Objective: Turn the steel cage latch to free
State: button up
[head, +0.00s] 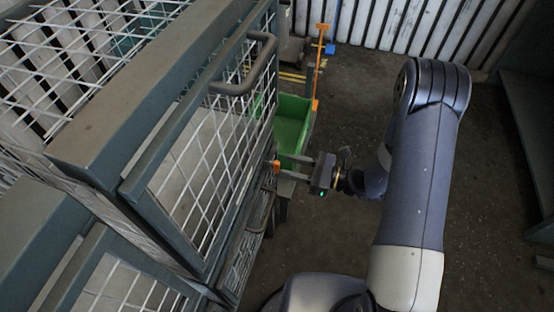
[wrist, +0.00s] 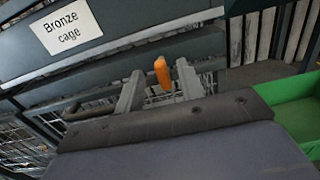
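An orange latch handle (head: 276,164) sticks out from the edge of the wire cage (head: 190,160) in the head view. It also shows in the wrist view (wrist: 162,73), tilted slightly. My gripper (head: 285,165) is at this handle, with its two fingers apart. In the wrist view the fingers (wrist: 160,80) stand on either side of the handle, with a gap on each side. A sign reading "Bronze cage" (wrist: 66,27) is on the frame to the left of the handle. No steel cage sign is readable. The handle's mount is partly hidden.
A grey bar handle (head: 247,75) juts from the cage front. A green bin (head: 291,125) and a thin orange post (head: 319,65) stand beyond my gripper. The floor to the right is open.

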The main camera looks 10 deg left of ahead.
aim_at(277, 162)
jog(key=shift+w+a, duration=0.15)
jog(key=shift+a, duration=2.2)
jog(key=shift+c, duration=0.4)
grip_shut()
